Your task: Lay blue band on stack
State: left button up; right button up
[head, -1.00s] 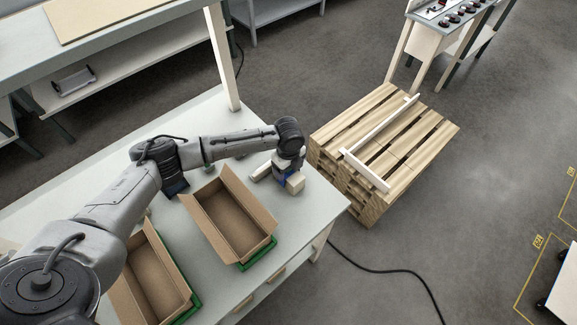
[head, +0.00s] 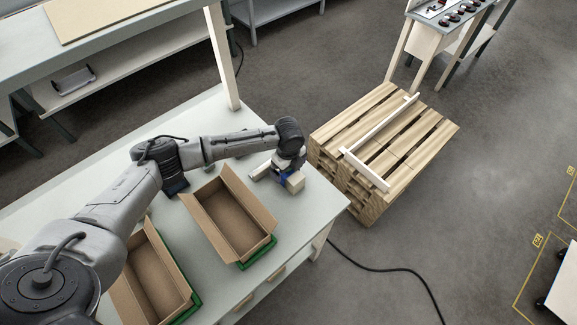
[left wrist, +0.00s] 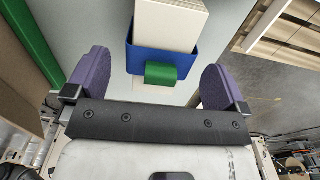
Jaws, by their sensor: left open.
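In the left wrist view a blue band (left wrist: 146,62) lies around the near end of a white stack (left wrist: 170,22), with a green tab (left wrist: 167,74) on its near side. My left gripper (left wrist: 155,68) is open, its purple fingers on either side of the band with a gap on both sides. In the head view my left gripper (head: 284,172) is low over the table's far right part, covering most of the band. Pale block-like pieces (head: 295,182) show beside it. I cannot tell whether the band is wrapped fully around the stack. My right gripper is not in view.
Two open cardboard boxes with green bases, one nearer (head: 150,285) and one farther (head: 228,212), stand on the pale table (head: 315,205) beside my left arm. A stack of wooden pallets (head: 400,145) stands past the table's right edge. A white post (head: 222,60) rises behind.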

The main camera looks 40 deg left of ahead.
pick_arm(q)
jog(key=shift+r, duration=0.1)
notch_tip(320, 180, up, 14)
jog(key=shift+f+p, duration=0.2)
jog(key=shift+p, duration=0.2)
